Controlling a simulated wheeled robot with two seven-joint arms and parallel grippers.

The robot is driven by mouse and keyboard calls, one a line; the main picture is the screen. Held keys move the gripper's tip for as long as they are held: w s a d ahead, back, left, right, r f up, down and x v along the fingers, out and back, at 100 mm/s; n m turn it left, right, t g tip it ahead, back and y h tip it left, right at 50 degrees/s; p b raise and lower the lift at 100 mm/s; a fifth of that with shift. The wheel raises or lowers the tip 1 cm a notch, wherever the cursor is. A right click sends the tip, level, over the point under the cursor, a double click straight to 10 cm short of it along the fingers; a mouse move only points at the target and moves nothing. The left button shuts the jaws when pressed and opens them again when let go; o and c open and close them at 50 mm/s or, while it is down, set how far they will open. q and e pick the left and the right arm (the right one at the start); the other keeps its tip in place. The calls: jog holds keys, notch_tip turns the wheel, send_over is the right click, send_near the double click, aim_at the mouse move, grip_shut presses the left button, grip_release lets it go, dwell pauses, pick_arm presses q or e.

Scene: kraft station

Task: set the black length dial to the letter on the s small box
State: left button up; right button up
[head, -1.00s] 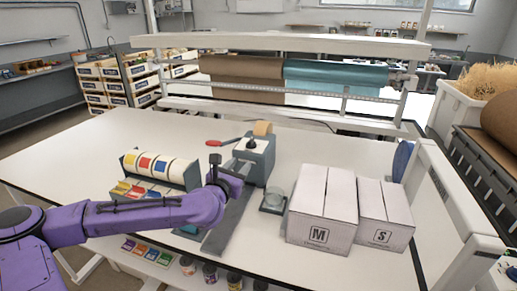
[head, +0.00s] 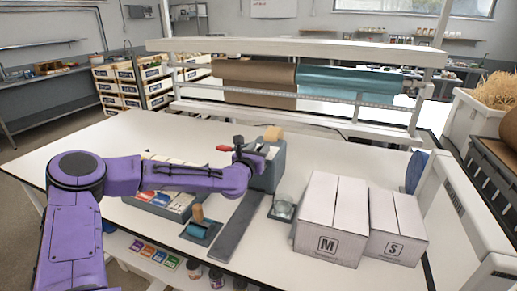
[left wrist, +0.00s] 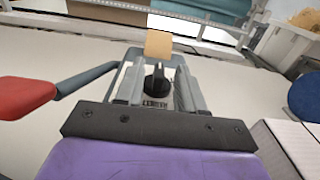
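The grey tape dispenser (head: 268,172) stands on the table with a roll of brown tape on top. Its black dial (left wrist: 157,83) shows in the left wrist view, near a pale marked plate whose letters are too small to read. My left gripper (left wrist: 157,92) is open, with its fingers on either side of the dial; I cannot tell whether they touch it. In the head view my left gripper (head: 250,158) is at the dispenser and covers much of its top. The small white box (head: 398,222) at the right bears the letter S. My right gripper is not in view.
A larger white box marked M (head: 330,213) stands left of the small box. A red-handled lever (head: 224,148) sticks out left of the dispenser. A label rack (head: 165,200) is partly behind my left arm.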

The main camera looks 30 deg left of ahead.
pick_arm(q)
jog(key=shift+f, duration=0.1)
grip_shut()
